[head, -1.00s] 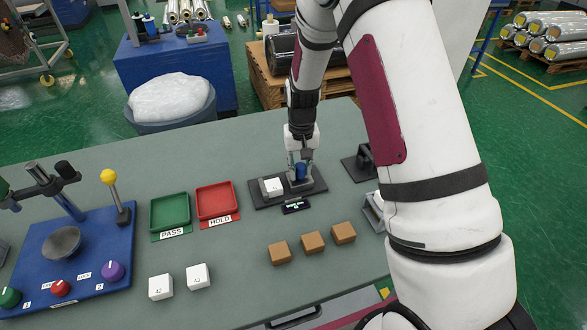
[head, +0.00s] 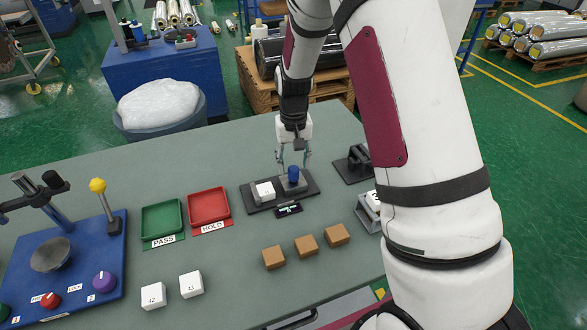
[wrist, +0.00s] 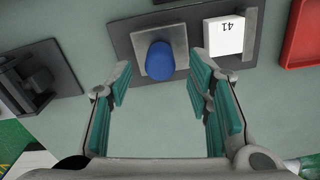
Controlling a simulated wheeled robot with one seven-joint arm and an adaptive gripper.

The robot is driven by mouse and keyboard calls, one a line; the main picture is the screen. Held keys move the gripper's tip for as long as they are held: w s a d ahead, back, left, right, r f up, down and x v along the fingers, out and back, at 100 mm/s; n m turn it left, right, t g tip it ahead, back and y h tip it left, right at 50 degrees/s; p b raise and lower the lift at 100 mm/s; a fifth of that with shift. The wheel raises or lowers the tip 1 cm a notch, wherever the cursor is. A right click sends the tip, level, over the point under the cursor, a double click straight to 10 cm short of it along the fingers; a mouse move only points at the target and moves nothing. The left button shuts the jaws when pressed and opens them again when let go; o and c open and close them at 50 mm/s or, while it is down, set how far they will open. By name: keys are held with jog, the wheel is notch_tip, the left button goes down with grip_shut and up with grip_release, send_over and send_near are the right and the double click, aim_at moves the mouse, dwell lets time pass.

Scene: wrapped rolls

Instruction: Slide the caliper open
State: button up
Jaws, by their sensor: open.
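The caliper is a dark base plate (head: 254,205) on the bench, with a grey sliding jaw (head: 286,186) topped by a blue knob (head: 293,174). A white block (head: 264,192) sits on the plate left of the slider; in the wrist view its top reads 41 (wrist: 224,37), and it lies between the slider and a grey end stop (wrist: 250,35). My gripper (head: 293,160) is open and empty, just above and behind the knob. In the wrist view the blue knob (wrist: 160,62) shows between the spread teal finger pads, apart from both.
A small display (head: 289,210) lies in front of the caliper. Red HOLD (head: 209,204) and green PASS (head: 162,218) trays stand left. Brown blocks (head: 306,245) and two white blocks (head: 191,284) lie nearer. A black stand (head: 352,165) is close on the right.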

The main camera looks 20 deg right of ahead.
notch_tip(320, 180, up, 8)
jog(key=shift+r, duration=0.15)
dwell(0.5)
jog(key=s+a+r+n+t, duration=0.1)
jog(key=s+r, duration=0.5)
jog(key=r, duration=0.2)
jog(key=s+a+r+t, duration=0.1)
jog(key=s+r+t, duration=0.1)
jog(key=s+r, duration=0.5)
jog(key=s+r+n+t, duration=0.1)
jog(key=s+r, duration=0.4)
jog(key=s, duration=0.9)
jog(key=shift+s+a+t, duration=0.3)
jog(key=shift+s+t, duration=0.1)
jog(key=shift+t, duration=0.4)
